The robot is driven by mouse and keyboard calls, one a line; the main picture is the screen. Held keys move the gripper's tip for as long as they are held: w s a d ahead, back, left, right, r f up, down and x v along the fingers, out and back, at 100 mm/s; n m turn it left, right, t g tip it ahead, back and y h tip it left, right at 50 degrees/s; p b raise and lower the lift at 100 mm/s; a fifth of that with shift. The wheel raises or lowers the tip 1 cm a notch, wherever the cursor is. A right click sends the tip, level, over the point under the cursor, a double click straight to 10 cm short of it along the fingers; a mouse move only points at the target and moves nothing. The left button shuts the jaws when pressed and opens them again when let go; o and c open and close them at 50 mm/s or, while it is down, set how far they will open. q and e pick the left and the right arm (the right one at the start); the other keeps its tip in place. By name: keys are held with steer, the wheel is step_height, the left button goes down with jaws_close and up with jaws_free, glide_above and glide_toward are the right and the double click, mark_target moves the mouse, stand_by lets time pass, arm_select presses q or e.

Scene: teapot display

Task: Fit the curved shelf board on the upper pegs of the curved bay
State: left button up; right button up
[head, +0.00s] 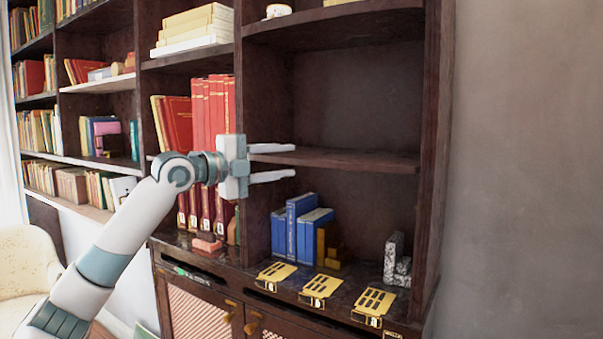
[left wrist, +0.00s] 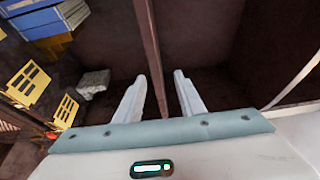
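The dark brown curved shelf board (head: 350,160) spans the right-hand bay (head: 350,95) at mid height, roughly level. In the left wrist view its thin edge (left wrist: 151,45) runs between my fingers. My left gripper (head: 293,161) is open at the left part of the board's front, one finger above the board and one below. The left wrist view shows my open fingers (left wrist: 162,75) with gaps on both sides of the edge. The pegs are not visible, so I cannot tell what the board rests on. My right gripper is out of view.
Below the board stand blue books (head: 302,230), gold blocks (head: 328,243) and a speckled bookend (head: 396,260). Tall red books (head: 212,115) are behind my left wrist. The space above the board is empty.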

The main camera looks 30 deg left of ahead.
arm_select(q)
steer(key=shift+b+v, duration=0.6)
steer(key=shift+v, duration=1.25)
